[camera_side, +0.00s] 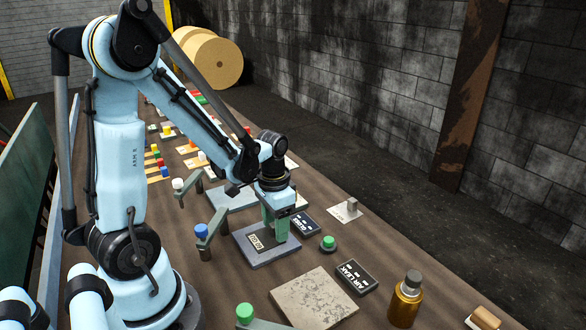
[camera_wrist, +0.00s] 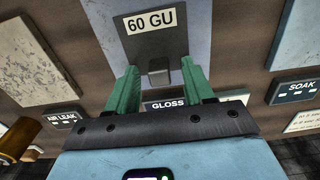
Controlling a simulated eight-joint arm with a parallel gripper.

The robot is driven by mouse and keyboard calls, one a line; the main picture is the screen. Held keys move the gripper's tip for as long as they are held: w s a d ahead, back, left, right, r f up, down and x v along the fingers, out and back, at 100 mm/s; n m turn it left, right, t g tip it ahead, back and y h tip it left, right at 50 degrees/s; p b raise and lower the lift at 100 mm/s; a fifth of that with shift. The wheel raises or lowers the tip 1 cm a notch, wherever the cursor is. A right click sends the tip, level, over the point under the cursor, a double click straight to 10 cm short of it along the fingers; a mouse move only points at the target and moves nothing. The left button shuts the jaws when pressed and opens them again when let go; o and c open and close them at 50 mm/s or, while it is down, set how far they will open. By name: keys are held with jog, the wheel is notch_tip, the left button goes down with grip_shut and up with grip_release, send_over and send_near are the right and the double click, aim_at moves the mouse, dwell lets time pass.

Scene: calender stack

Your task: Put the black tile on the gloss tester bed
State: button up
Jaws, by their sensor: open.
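Just below the label in the wrist view is a dark flat patch that looks like the black tile (camera_wrist: 140,62), with a small dark grip between my fingers. My gripper (camera_side: 275,226), with green fingers, points down low over the bed. Its fingers stand apart on both sides of the grip in the wrist view.
The GLOSS sign (camera_side: 305,223) stands right behind the bed. A green button (camera_side: 328,243), a speckled slab (camera_side: 313,297), the AIR LEAK sign (camera_side: 356,277) and an amber bottle (camera_side: 405,300) are nearer. A post with a blue cap (camera_side: 201,231) stands left of the bed.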

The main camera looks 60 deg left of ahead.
jog(key=shift+r, duration=0.1)
notch_tip(320, 180, up, 12)
jog(key=d+t, duration=0.7)
jog(key=d, duration=0.3)
jog(key=shift+w, duration=0.15)
dwell(0.4)
